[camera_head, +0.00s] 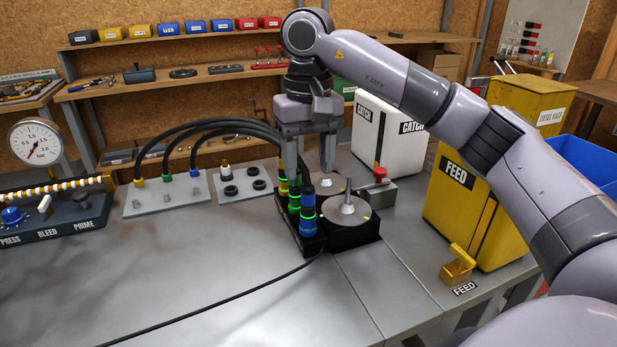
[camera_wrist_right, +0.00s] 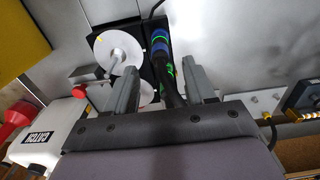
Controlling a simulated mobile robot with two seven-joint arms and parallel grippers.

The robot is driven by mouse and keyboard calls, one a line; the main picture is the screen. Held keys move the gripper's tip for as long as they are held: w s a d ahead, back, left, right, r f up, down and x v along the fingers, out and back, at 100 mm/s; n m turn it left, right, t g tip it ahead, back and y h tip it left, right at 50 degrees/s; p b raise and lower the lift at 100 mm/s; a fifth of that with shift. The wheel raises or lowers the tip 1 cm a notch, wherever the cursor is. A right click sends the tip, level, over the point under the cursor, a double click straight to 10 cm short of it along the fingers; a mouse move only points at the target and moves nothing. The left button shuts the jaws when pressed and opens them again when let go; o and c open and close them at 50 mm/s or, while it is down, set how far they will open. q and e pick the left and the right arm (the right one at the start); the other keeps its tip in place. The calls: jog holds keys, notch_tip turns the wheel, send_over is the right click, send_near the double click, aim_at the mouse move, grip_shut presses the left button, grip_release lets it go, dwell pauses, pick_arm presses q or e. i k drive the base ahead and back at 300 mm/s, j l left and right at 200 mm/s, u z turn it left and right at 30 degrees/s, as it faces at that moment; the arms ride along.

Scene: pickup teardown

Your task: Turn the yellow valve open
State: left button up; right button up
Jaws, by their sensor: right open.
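A small yellow valve-like fitting (camera_head: 458,265) sits on the right bench edge, in front of the yellow FEED can (camera_head: 463,205) and behind a FEED label. Whether it is open or closed I cannot tell. My right gripper (camera_head: 308,172) points down, fingers apart, well to the left of that fitting. It is above the black rack (camera_head: 311,246) of banded connectors (camera_head: 307,212). In the right wrist view, my right gripper's fingers (camera_wrist_right: 165,82) are spread, with a black hose and a blue-green banded connector (camera_wrist_right: 160,45) showing between them. My left gripper is out of view.
A round pale disc with a spindle (camera_head: 346,210) stands beside the rack, near a red knob (camera_head: 380,173). The white CATCH can (camera_head: 385,135) is behind. Black hoses (camera_head: 215,125) run to a plate on the left. The front bench (camera_head: 220,290) is mostly clear, crossed by one cable.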

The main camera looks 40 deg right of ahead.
aim_at(463, 258)
jog(key=k, duration=1)
